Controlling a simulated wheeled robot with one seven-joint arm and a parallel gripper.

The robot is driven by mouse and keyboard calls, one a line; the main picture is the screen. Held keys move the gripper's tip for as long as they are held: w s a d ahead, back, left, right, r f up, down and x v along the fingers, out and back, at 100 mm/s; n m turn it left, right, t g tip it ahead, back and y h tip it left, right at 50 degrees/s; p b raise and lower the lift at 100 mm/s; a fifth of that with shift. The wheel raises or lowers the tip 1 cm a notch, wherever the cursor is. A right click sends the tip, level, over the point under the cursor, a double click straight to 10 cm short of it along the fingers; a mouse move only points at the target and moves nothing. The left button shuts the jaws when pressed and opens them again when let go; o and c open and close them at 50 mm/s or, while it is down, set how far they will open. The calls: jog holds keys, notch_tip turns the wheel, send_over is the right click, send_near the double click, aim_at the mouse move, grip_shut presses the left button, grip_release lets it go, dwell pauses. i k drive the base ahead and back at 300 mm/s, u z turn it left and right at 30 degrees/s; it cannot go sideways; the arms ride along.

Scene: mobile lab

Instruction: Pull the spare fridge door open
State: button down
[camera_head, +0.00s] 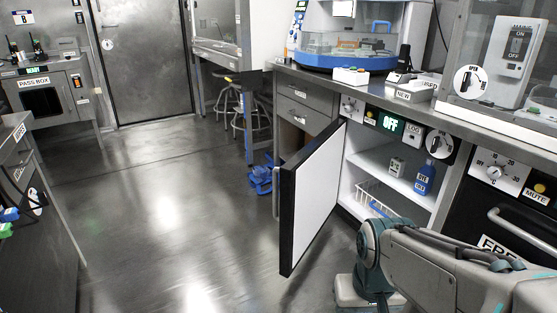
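A small under-counter fridge stands below the bench with its door (314,198) swung wide open towards the room, hinged on the left side of the opening. The door has a white inner face and a dark edge. A grey handle (276,192) shows past its far left edge. No label naming this fridge as the spare can be read, as the door's front faces away. Inside are white shelves (385,172), a blue bottle (425,178) and a wire basket (372,200). My arm reaches in at the lower right, in front of the opening. My gripper is not visible.
A dark unit with a partly hidden label (505,250) and a grey handle (522,229) is closed at the right. A blue object (262,175) lies on the floor behind the door. Floor to the left is clear.

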aim_at(309, 182)
jog(key=z, duration=0.1)
jog(key=i, duration=0.9)
jog(key=z, duration=0.55)
